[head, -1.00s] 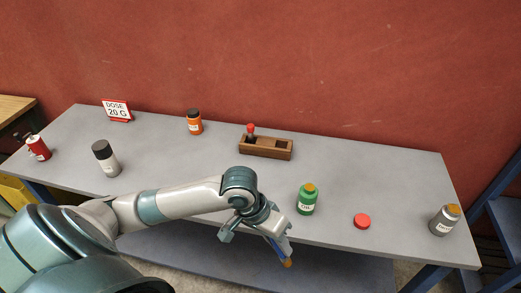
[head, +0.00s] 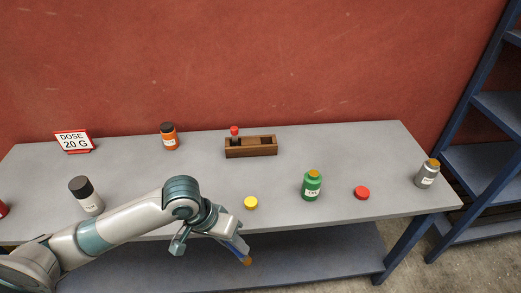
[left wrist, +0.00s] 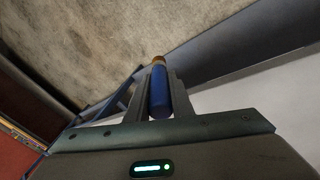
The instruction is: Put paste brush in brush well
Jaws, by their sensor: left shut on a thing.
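The paste brush (head: 247,261) has a blue handle and a brown tip. My left gripper (head: 238,244) is shut on it, in front of the table's front edge, with the tip pointing down. In the left wrist view the brush's blue handle (left wrist: 160,92) sits between the two fingers. A brown wooden block (head: 262,152) with open wells stands at the back middle of the table. A red-topped item (head: 235,133) stands in its left well, while its right part looks empty. The gripper is well apart from the block. My right gripper is not in view.
On the grey table (head: 330,150) are a yellow lid (head: 251,203), green bottle (head: 312,186), red lid (head: 361,193), grey bottle (head: 427,174), orange bottle (head: 169,137), black-capped white bottle (head: 86,196) and dose sign (head: 74,142). Blue shelving (head: 490,150) stands right.

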